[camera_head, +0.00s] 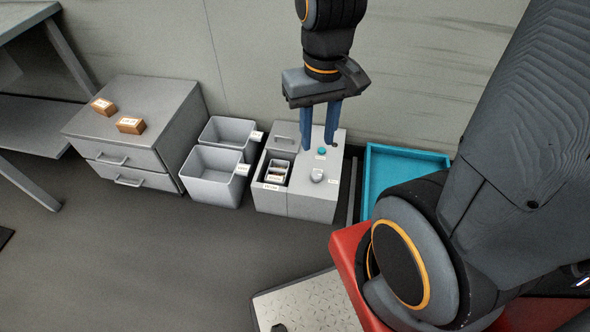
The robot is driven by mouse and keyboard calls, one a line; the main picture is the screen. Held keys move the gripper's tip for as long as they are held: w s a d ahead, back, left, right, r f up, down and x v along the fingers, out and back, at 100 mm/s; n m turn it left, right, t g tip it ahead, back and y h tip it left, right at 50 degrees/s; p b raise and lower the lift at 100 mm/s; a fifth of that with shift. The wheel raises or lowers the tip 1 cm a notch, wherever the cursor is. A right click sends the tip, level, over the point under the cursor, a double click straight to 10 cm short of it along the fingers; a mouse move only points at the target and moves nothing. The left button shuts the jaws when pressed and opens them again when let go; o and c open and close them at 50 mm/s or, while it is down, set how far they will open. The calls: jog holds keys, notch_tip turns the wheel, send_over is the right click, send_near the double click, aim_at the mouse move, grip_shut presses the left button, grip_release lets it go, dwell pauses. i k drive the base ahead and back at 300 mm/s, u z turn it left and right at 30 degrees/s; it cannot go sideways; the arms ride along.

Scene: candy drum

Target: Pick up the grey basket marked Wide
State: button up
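Two open grey baskets stand on the floor side by side, a rear basket (232,122) and a front basket (207,188). Each has a small white tag near its right edge; the lettering is too small to read, so I cannot tell which is marked Wide. My gripper (319,146) points down with its two blue fingers apart and nothing seen between them. It is to the right of both baskets, in front of or over the grey machine (311,205).
The machine has a teal button (322,151), a knob (317,175) and an opening with small labelled items. A teal tray (408,152) lies right of it. A grey drawer cabinet (150,95) with two orange-brown blocks stands left of the baskets.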

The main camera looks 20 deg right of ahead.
aim_at(278, 176)
jog(key=u, duration=2.1)
jog(key=i, duration=1.35)
jog(key=z, duration=3.1)
